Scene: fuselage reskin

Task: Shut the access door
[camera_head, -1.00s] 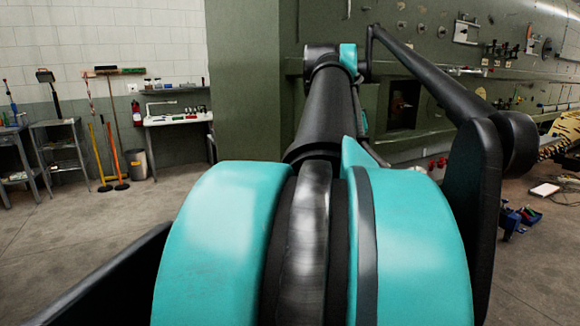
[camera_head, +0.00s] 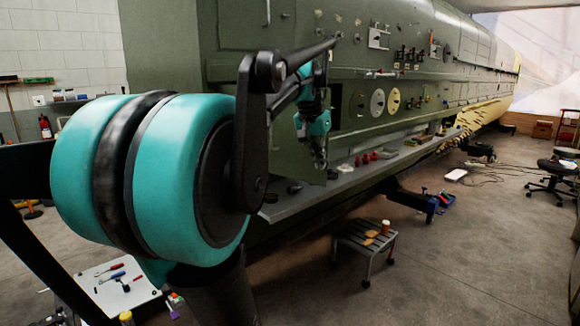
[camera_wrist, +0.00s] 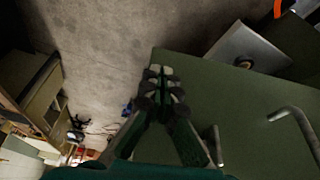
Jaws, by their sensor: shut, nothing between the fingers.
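My gripper (camera_head: 320,160) is shut and empty, pointing down beside the green fuselage side in the head view. In the wrist view my gripper (camera_wrist: 160,75) has its fingertips together, over the edge of a flat green panel (camera_wrist: 235,115), which looks like the access door. I cannot tell whether they touch. A bent grey handle-like rod (camera_wrist: 300,125) shows at the panel's right.
A grey ledge (camera_head: 350,172) with red and dark small parts runs along the fuselage (camera_head: 370,105). A step stool (camera_head: 367,240) with a cup stands on the floor in front. A white tool table (camera_head: 120,290) is at lower left. Floor to the right is mostly open.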

